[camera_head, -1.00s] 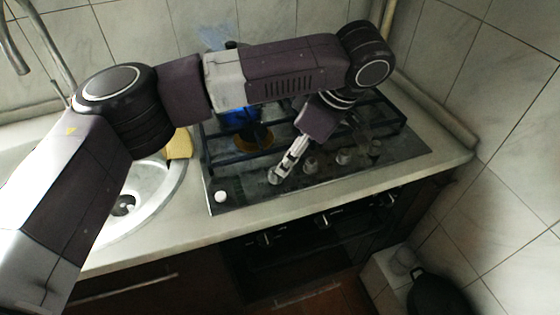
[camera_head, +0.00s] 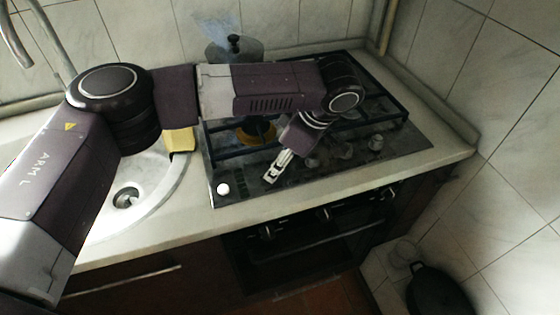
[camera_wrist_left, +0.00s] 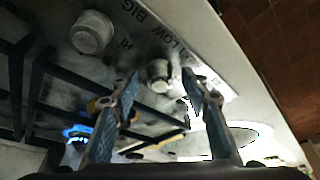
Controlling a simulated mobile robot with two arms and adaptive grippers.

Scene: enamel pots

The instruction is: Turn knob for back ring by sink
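The stove's control knobs run along the front of the dark hob (camera_head: 400,158) in the head view. One right knob (camera_head: 376,142) and a middle knob (camera_head: 345,150) are clear. The leftmost knob is largely hidden by my left gripper (camera_head: 270,180), which points down at the hob's front left, on the sink side. In the left wrist view, my left gripper (camera_wrist_left: 160,82) is open, with a knob (camera_wrist_left: 159,73) between and just beyond its fingertips. I cannot tell whether they touch it. Another knob (camera_wrist_left: 92,34) stands to the left. My right gripper is not in view.
A grey lidded pot (camera_head: 232,48) stands behind my arm. The sink (camera_head: 140,210) and a yellow sponge (camera_head: 180,140) lie left of the hob. A white button (camera_head: 222,188) is at the hob's left corner. The front counter strip is clear.

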